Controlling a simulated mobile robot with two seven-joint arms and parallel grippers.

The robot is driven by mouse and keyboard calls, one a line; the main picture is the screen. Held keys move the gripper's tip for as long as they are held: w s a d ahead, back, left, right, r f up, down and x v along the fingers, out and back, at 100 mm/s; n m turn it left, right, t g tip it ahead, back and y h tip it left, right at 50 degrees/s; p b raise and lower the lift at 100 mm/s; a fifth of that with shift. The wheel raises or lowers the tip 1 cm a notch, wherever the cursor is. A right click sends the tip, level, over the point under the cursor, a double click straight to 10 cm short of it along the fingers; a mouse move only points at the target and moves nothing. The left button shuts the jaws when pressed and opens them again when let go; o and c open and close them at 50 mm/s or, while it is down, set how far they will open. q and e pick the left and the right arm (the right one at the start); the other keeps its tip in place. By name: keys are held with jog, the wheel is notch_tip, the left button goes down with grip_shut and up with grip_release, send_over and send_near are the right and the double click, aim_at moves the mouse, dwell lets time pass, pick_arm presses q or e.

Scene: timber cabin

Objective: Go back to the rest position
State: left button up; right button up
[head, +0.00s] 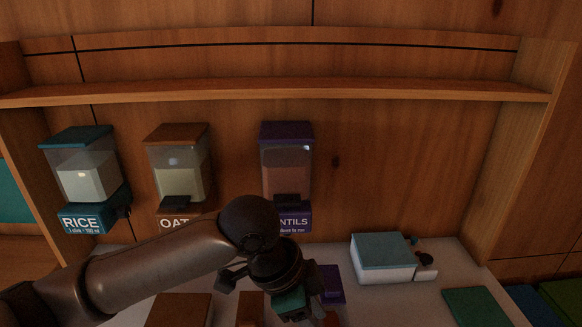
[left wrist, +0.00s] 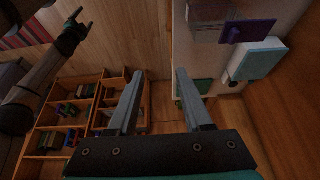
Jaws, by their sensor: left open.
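In the head view my left arm comes in from the left, and my left gripper (head: 300,306) hangs low over the white counter (head: 235,268), in front of the lentils dispenser. In the left wrist view the two fingers of this gripper (left wrist: 156,85) stand wide apart with nothing between them. My right gripper (left wrist: 78,22) shows small at the upper left of the left wrist view, on a dark arm over the wooden floor. Its two fingers look apart and empty. It is outside the head view.
Rice (head: 84,176), oats (head: 179,168) and lentils (head: 286,165) dispensers hang under a wooden shelf (head: 290,93). A white box with a blue lid (head: 383,252), a purple item (head: 331,284) and a green mat (head: 475,306) are on the counter. Wooden shelving (left wrist: 52,140) stands beyond the floor.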

jog(key=w, duration=0.5)
pick_arm(q)
jog(key=s+a+f+n+t+y, duration=0.1)
jog(key=s+a+f+n+y, duration=0.1)
jog(key=s+a+f+n, duration=0.4)
jog(key=s+a+f+n+t+y, duration=0.1)
jog(key=s+a+f+n, duration=0.1)
jog(key=a+f+n, duration=0.45)
jog(key=s+a+f+n+t+y, duration=0.1)
jog(key=s+a+f+n+y, duration=0.2)
jog(key=a, duration=0.5)
notch_tip(320, 180, down, 29)
jog(key=s+g+h+b, duration=0.1)
jog(key=s+b, duration=0.2)
jog(key=b, duration=0.5)
jog(key=s+a+f+b, duration=0.1)
jog(key=s+f+b, duration=0.2)
jog(key=s+f, duration=0.4)
jog(key=s+a+f+g+b, duration=0.1)
jog(key=s+f+b, duration=0.3)
jog(key=s+f, duration=0.4)
notch_tip(320, 180, down, 6)
jog(key=shift+s+a+r, duration=0.1)
jog(key=shift+s+a, duration=0.05)
pick_arm(e)
notch_tip(320, 180, down, 15)
jog(key=s, duration=0.2)
